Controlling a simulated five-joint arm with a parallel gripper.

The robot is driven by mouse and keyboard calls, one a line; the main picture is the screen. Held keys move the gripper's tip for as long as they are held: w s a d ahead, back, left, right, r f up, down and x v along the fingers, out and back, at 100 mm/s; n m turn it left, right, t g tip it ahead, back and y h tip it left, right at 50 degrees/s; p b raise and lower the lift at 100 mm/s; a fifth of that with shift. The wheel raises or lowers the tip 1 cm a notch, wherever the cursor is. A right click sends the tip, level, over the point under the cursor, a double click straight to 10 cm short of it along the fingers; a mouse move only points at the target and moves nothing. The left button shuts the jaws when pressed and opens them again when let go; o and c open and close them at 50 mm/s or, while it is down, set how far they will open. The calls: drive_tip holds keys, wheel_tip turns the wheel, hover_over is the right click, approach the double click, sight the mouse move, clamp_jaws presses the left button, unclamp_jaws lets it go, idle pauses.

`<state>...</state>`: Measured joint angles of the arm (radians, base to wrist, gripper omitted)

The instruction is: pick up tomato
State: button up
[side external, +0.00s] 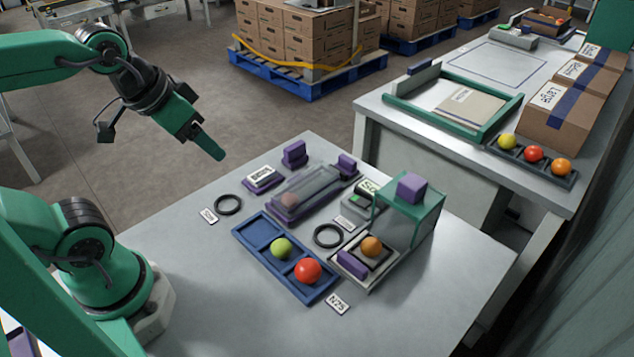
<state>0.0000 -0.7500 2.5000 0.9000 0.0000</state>
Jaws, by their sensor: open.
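A red tomato (308,271) sits in the front compartment of a blue tray (258,234) on the grey table. A green tomato (281,248) sits in the same tray, just behind it. An orange tomato (371,246) rests on a small device (352,264) right of the tray. A blurred reddish round shape (289,200) shows under a clear cover (312,188). My gripper (214,150) is open and empty, high at the upper left, well apart from all the tomatoes. Only one green finger shows clearly.
Black rings (228,204) and small labels lie around the tray. A green-edged clear box (408,215) with a purple block on top stands at the right. A second table (420,130) holds cartons (568,105) and a dark tray (538,172) with more tomatoes. The near table front is clear.

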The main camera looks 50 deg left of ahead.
idle(0.3)
drive_tip(key=g, duration=0.6)
hover_over(372, 241)
wheel_tip(372, 241, down, 13)
drive_tip(key=shift+s+a+f, duration=0.1)
drive_tip(key=shift+a+f, duration=0.05)
drive_tip(key=shift+d+f, duration=0.2)
drive_tip(key=shift+f, duration=4)
drive_tip(key=c, duration=0.8)
